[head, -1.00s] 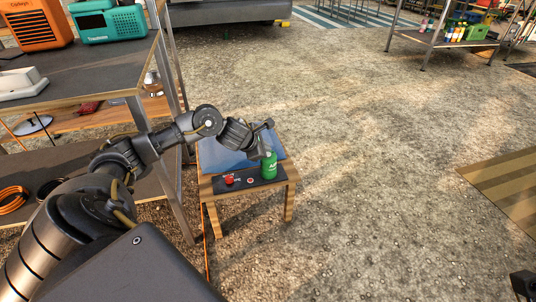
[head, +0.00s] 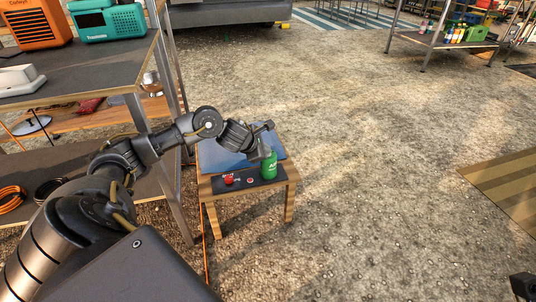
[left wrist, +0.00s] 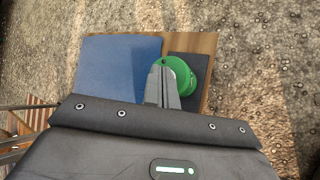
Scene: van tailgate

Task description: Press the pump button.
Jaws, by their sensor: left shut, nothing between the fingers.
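A low wooden table (head: 291,205) stands beside the left shelf. A dark panel (head: 238,187) lies along its near side. On the panel are a red knob-like thing (head: 228,180) and a small reddish button (head: 250,181); I cannot tell for sure which is the pump button. My left gripper (head: 262,149) is shut and empty, pointing down close to the can. The red things are hidden there.
A blue pad (head: 222,158) covers the table's far part; it also shows in the left wrist view (left wrist: 115,70). A metal-framed shelf (head: 160,90) with an orange radio (head: 37,22) and a teal radio (head: 110,22) stands close left. Gravel right of the table is clear.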

